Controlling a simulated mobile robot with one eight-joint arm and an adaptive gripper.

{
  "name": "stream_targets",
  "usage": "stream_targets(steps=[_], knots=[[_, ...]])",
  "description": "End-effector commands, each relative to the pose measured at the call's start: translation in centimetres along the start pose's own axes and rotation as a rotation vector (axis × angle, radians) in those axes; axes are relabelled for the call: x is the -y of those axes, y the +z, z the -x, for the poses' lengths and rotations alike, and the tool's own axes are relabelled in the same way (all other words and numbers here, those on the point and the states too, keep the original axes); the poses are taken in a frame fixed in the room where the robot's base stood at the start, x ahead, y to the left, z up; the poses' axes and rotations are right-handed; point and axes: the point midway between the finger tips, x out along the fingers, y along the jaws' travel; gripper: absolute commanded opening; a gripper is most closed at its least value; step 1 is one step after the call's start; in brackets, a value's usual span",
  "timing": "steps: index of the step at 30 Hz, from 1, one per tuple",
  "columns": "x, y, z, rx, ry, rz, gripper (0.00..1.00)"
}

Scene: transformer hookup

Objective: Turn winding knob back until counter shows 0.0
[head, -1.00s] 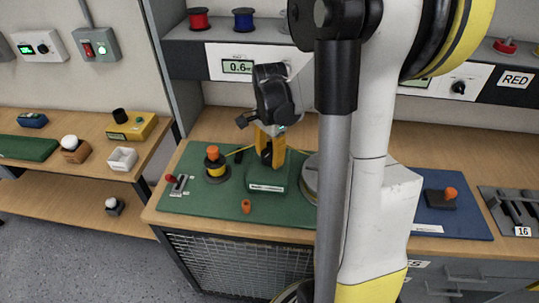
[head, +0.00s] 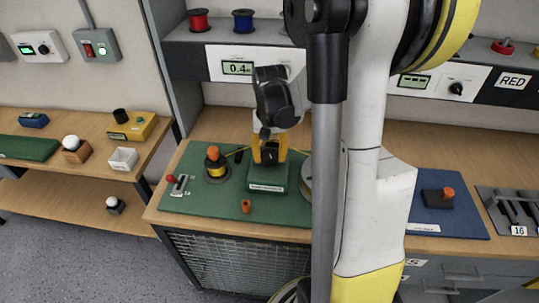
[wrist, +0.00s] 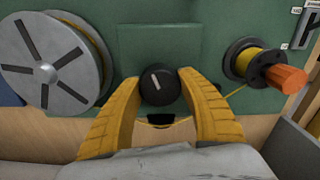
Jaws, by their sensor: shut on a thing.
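The winding knob is a round black knob with a white line (wrist: 157,84), on a green block (head: 268,181) on the green mat. In the wrist view the line on the knob leans slightly from upright. My gripper (head: 268,157) is over the block from above, and its two yellow fingers (wrist: 158,90) are shut on the knob's sides. In the head view the fingers hide the knob. The counter (head: 237,68) on the panel behind reads 0.4, with a small mark after it partly too fine to read.
A yellow-wound spool with an orange top (head: 215,165) stands left of the block, and a grey slotted disc (wrist: 52,62) on its other side. A small orange piece (head: 246,206) and a red-knobbed lever (head: 178,184) are on the green mat (head: 285,210). A blue mat (head: 450,220) lies to the right.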

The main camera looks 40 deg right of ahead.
Motion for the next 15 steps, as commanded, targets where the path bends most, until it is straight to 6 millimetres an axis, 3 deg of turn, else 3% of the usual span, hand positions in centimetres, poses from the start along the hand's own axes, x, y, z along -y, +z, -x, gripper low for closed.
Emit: stream_targets(steps=[15], knots=[[-0.07,0.03,-0.01,0.001,0.0,0.416,0.16]])
